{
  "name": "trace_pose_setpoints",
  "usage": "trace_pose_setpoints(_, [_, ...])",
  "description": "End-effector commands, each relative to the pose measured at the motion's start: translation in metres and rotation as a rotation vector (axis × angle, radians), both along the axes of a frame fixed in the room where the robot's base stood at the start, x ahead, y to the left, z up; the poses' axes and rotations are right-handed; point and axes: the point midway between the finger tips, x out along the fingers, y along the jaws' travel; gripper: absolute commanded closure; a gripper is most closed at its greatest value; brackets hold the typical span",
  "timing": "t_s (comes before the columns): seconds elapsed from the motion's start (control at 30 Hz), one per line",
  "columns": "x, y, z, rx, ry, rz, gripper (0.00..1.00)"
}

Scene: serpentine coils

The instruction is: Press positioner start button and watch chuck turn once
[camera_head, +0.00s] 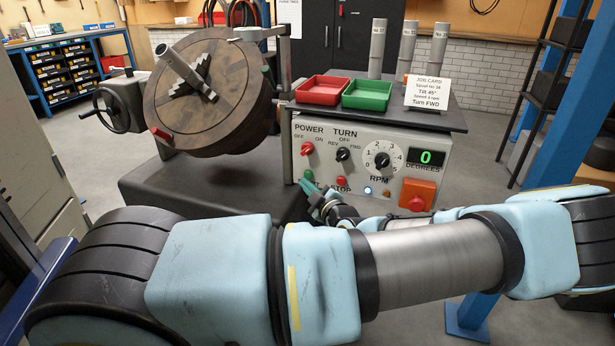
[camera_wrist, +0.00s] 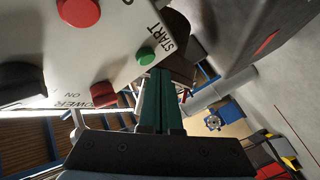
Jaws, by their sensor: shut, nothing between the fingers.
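The control box (camera_head: 460,150) stands right of the positioner chuck (camera_head: 235,115), a dark round plate tilted and holding a grey tube. The small green START button (camera_head: 308,175) is on the panel's lower left; it also shows in the wrist view (camera_wrist: 146,56). My gripper (camera_head: 307,187) is shut and empty, its green fingers (camera_wrist: 160,75) just below START in the wrist view. Whether the tips touch the button cannot be told. The red STOP button (camera_head: 342,181) is to the right. The display (camera_head: 426,158) reads 0 degrees.
The red POWER knob (camera_head: 307,149), black TURN knob (camera_head: 343,154) and RPM dial (camera_head: 382,160) sit above the buttons. A red emergency button on an orange plate (camera_head: 428,188) is at right. Red (camera_head: 323,90) and green (camera_head: 367,95) trays and a job card (camera_head: 428,92) stand on top.

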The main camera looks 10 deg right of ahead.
Motion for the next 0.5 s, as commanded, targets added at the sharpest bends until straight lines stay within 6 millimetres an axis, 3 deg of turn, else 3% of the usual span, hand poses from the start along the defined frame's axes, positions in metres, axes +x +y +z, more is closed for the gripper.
trace_pose_setpoints(0.5, [0.0076,-0.0039,0.0001,0.0,0.0,0.0,1.0])
